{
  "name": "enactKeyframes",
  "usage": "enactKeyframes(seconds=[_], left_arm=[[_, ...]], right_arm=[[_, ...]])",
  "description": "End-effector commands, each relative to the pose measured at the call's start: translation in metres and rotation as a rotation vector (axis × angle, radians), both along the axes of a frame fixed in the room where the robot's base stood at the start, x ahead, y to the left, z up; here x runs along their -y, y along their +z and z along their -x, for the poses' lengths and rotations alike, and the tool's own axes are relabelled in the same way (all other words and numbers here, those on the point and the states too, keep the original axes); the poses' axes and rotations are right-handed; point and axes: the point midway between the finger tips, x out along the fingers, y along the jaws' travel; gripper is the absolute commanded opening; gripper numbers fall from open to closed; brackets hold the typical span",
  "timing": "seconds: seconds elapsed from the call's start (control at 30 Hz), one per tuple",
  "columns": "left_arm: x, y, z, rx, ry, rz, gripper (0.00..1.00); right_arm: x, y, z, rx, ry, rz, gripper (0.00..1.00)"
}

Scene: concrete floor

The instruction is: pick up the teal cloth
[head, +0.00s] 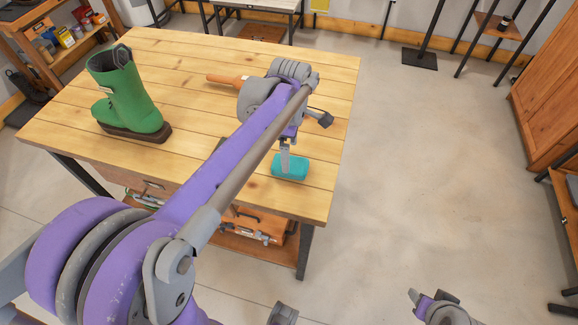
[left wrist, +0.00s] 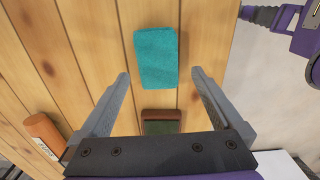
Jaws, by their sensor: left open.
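The teal cloth (head: 296,168) is a small folded, rounded block lying on the wooden table near its right front edge. In the left wrist view the cloth (left wrist: 156,57) lies flat on the planks, just beyond and between the lines of the fingertips. My left gripper (left wrist: 160,73) is open and empty, its two grey fingers spread wider than the cloth. In the head view the left gripper (head: 285,152) points down over the cloth and hides part of it. A purple and grey part of my right arm (head: 445,308) shows at the bottom; its jaw state is unclear.
A green boot (head: 125,95) stands at the table's left. An orange cylindrical thing (head: 226,80) lies near the back; one shows at the lower left of the wrist view (left wrist: 43,134). A brown-edged dark block (left wrist: 160,122) lies between my fingers' bases.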

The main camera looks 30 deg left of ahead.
Motion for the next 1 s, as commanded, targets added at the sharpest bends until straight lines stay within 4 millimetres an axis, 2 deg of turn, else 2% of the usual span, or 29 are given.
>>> enactKeyframes(seconds=[0.4, 0.7, 1.0], left_arm=[[-0.003, -0.050, -0.002, 0.001, -0.002, 0.000, 1.00], [-0.003, -0.054, -0.002, 0.001, -0.002, 0.000, 0.98], [-0.003, -0.053, -0.002, 0.001, -0.002, 0.000, 0.44]], right_arm=[[0.000, -0.003, 0.000, -0.001, 0.000, 0.000, 0.50], [0.000, -0.003, 0.000, -0.001, 0.000, 0.000, 0.50], [0.000, -0.003, 0.000, -0.001, 0.000, 0.000, 0.50]])
